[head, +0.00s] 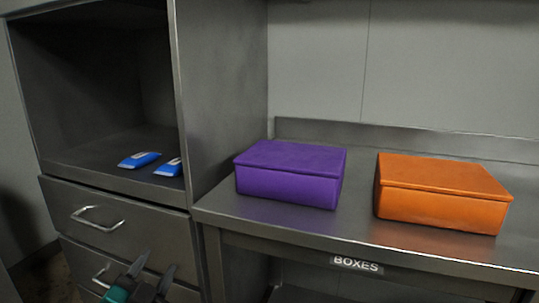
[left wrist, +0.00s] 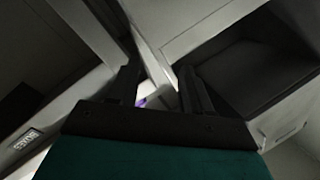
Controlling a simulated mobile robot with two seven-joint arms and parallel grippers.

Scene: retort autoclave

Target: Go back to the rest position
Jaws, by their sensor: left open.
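My left gripper (head: 152,279) is low at the bottom left of the head view, in front of the drawers. Its two dark fingers are apart with nothing between them. In the left wrist view the open fingers (left wrist: 160,85) point toward the cabinet and bench, and a small purple patch shows between them. My right gripper is not in view.
A grey metal cabinet (head: 221,90) holds two blue packets (head: 139,160) in its open bay, above drawers with handles (head: 97,217). A purple box (head: 290,175) and an orange box (head: 441,195) stand apart on the bench (head: 350,225) labelled BOXES.

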